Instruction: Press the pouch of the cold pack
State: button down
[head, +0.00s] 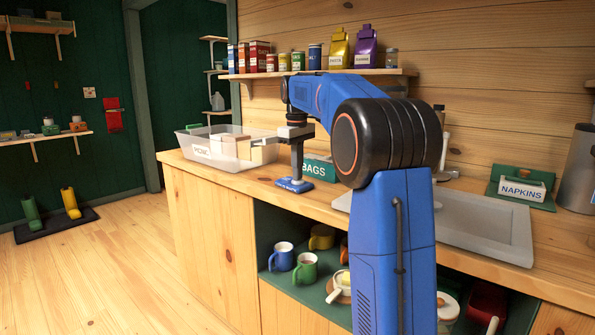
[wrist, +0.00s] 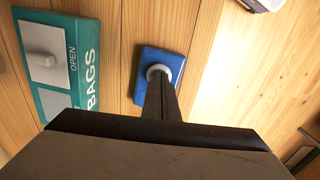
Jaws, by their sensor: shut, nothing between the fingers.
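The cold pack (head: 303,187) is a flat blue rectangle with light lettering on its front edge, lying on the wooden counter. It also shows in the wrist view (wrist: 144,96), with a pale round part, probably the pouch (wrist: 158,68), near its middle. My gripper (head: 296,177) points straight down over the pack, its fingers shut and empty. In the wrist view the fingertips (wrist: 159,78) meet the pale round part and partly cover it. They look in contact with it, but I cannot tell how hard they press.
A green BAGS box (head: 319,169) stands close beside the pack. A clear bin (head: 207,147) with boxes is to the left. A grey sink or tray (head: 487,228) and a green napkin holder (head: 521,186) are to the right. A stocked shelf (head: 400,72) hangs above.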

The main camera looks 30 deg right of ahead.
jog(key=shift+f, duration=0.1)
jog(key=shift+s+f, duration=0.1)
jog(key=shift+f, duration=0.95)
jog(key=shift+a+r, duration=0.1)
jog(key=shift+r, duration=0.25)
notch_tip(320, 180, up, 14)
jog(key=shift+s+a, duration=0.15)
